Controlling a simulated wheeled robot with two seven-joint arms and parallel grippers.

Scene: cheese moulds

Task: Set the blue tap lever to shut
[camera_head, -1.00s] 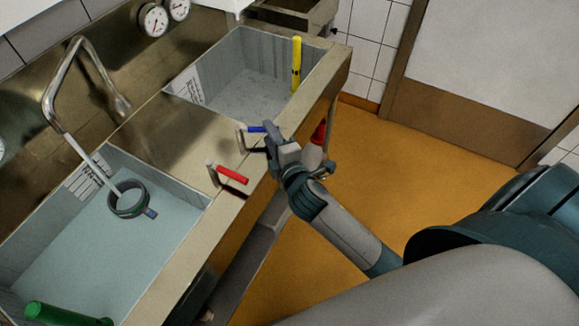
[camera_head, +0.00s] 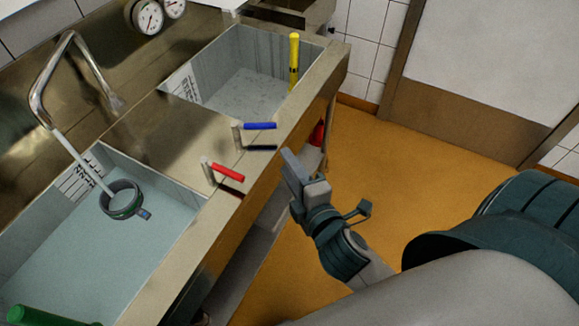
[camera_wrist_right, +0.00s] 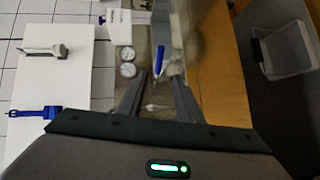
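The blue tap lever (camera_head: 260,126) sits on a short metal post on the steel counter between two basins. It points right, toward the counter's front edge, about parallel to the red lever (camera_head: 228,172) beside it. My right gripper (camera_head: 293,172) is just off the front edge, to the lower right of the blue lever and apart from it. In the right wrist view the blue lever (camera_wrist_right: 158,60) shows beyond and between my two spread fingers (camera_wrist_right: 158,98), with nothing held. My left gripper is not in view.
The near basin holds water, a curved spout with a dark ring (camera_head: 122,200) and a green cylinder (camera_head: 45,316). The far basin (camera_head: 245,90) has a yellow upright handle (camera_head: 294,60). Gauges (camera_head: 148,16) are on the back panel. Orange floor (camera_head: 400,170) is open at right.

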